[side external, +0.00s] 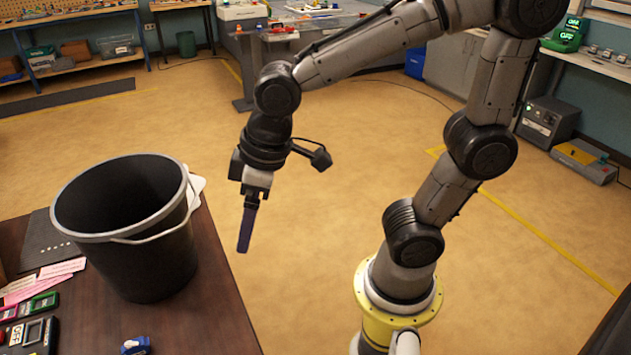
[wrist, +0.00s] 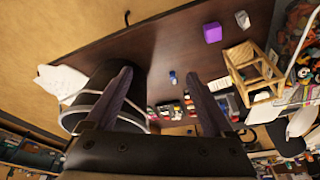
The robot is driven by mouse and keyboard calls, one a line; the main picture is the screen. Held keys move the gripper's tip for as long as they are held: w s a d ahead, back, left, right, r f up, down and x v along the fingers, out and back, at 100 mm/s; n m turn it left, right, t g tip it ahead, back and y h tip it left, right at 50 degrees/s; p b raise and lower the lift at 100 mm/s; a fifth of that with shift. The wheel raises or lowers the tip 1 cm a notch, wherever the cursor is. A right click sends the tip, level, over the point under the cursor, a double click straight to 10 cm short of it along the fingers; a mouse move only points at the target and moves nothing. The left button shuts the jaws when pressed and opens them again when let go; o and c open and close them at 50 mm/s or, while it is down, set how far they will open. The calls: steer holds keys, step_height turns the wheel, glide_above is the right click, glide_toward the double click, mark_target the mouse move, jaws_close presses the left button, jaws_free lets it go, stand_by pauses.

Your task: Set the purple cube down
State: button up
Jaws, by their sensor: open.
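The purple cube (wrist: 212,32) sits on the dark brown table (wrist: 150,48) in the wrist view, near the table's edge. It is outside the side view. My gripper (wrist: 158,76) is open, with its two dark fingers spread and nothing between them. In the side view, my gripper (side external: 245,248) points down in the air just to the right of the black bucket (side external: 140,265), apart from the cube. Only one finger shows clearly there.
The bucket, also in the wrist view (wrist: 88,95), stands on the table beside my gripper. A small blue object (side external: 135,345) lies at the front. Several cards and small devices (side external: 30,305) lie left. A wooden frame (wrist: 252,75) stands near the cube.

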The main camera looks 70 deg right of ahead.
steer(key=s+d+r+m+t+h, duration=0.1)
steer(key=s+d+r+m+t, duration=0.1)
steer(key=s+d, duration=0.6)
steer(key=shift+s+d+r+m+t, duration=0.3)
steer(key=shift+d+r+m, duration=0.2)
steer(key=shift+r+m, duration=0.3)
